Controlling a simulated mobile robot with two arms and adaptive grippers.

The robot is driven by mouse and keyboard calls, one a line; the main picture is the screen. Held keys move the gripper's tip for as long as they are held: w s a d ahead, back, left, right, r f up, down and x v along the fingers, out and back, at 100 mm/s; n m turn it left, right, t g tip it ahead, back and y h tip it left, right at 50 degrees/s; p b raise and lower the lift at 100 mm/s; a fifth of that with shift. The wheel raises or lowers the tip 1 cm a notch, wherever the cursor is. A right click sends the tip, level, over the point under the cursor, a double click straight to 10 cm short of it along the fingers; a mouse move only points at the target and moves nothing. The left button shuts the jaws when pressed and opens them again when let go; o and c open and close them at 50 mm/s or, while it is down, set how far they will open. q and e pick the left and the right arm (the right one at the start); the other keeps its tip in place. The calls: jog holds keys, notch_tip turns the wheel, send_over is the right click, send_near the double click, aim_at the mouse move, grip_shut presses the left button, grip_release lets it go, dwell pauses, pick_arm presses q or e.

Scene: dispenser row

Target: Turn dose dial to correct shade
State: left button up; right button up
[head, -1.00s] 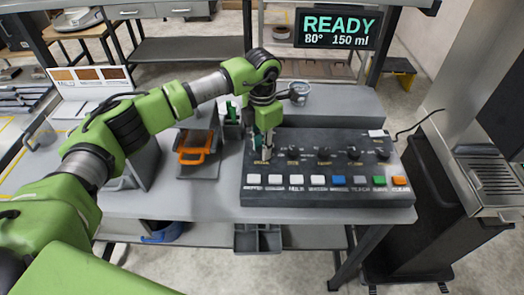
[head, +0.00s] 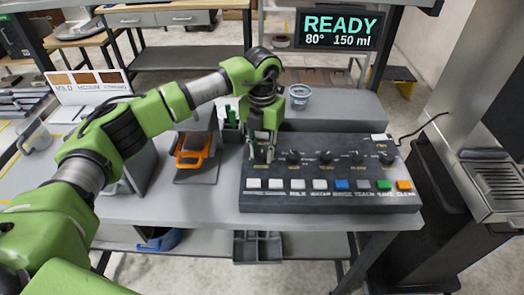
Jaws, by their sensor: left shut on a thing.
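A dark control panel (head: 330,198) lies on the grey counter, with a row of dials above a row of coloured buttons. My left gripper (head: 262,154) points down at the panel's left end and is shut on the leftmost dial, which its fingers mostly hide. The label below that dial is too small to read. A shade card (head: 90,86) with brown swatches stands at the back left; I read MILD and MEDIUM, and the third word is unclear. A display (head: 338,30) reads READY, 80°, 150 ml. My right gripper is not in view.
An orange-handled tool (head: 194,151) lies on a dark mat left of the panel. A clear cup (head: 299,96) stands on the raised shelf behind it. A metal machine (head: 490,180) stands at the right.

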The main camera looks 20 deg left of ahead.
aim_at(262, 154)
pick_arm(q)
jog(key=shift+w, duration=0.1)
jog(key=o, duration=1.1)
jog(key=shift+r, duration=0.15)
notch_tip(262, 154, up, 12)
jog(key=shift+f, duration=0.2)
